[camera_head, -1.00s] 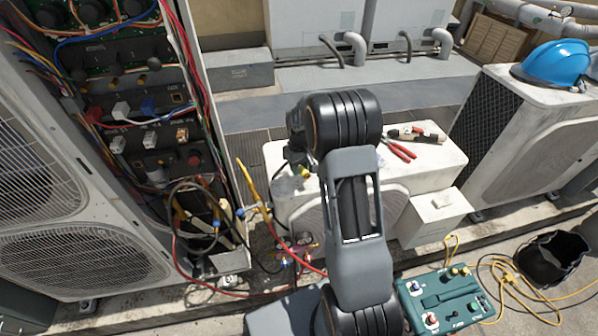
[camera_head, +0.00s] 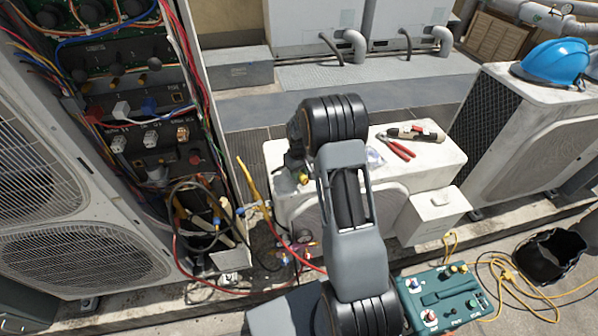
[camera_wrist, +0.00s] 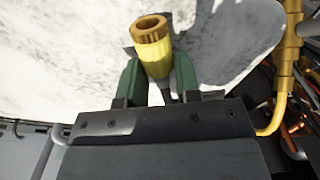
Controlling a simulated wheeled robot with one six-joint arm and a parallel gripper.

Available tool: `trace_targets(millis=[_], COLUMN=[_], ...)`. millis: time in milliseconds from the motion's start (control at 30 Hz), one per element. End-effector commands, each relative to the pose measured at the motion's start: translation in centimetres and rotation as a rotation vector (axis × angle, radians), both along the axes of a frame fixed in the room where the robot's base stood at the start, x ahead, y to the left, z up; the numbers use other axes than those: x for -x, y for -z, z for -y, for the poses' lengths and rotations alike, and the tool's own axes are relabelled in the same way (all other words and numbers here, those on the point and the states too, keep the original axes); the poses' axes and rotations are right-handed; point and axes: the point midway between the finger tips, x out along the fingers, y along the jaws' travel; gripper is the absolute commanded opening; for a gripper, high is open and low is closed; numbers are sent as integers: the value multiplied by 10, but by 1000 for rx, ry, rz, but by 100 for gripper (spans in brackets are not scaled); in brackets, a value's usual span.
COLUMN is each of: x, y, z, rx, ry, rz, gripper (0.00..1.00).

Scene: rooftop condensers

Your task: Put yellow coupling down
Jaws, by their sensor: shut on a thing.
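The yellow coupling (camera_wrist: 153,55) is a short yellow cylinder with a brass-coloured open rim. In the wrist view it stands between the green fingers of my gripper (camera_wrist: 158,80), which is shut on it. Behind it is the worn white top of the low condenser unit (camera_wrist: 75,40). In the head view my gripper (camera_head: 297,166) is over the left end of that low unit (camera_head: 435,160), partly hidden by my arm. A small yellow bit of the coupling (camera_head: 304,179) shows there. I cannot tell whether its lower end touches the top.
Red-handled pliers (camera_head: 398,147), a dark tool and a small clear bag (camera_head: 375,157) lie on the low unit's right part. Left stands an open condenser with wires and a yellow pipe (camera_head: 247,182). A teal case (camera_head: 445,298) and black bucket (camera_head: 552,257) are at lower right.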

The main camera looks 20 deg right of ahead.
Motion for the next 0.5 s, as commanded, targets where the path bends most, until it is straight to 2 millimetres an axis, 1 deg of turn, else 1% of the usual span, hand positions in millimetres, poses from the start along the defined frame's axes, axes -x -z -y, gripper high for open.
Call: trace_targets(millis=[33,200,300,500], x=[0,0,0,0], y=[1,1,1,0], z=[0,0,0,0], rx=[0,0,0,0], ry=[0,0,0,0], rz=[0,0,0,0], gripper=[32,49,56,56])
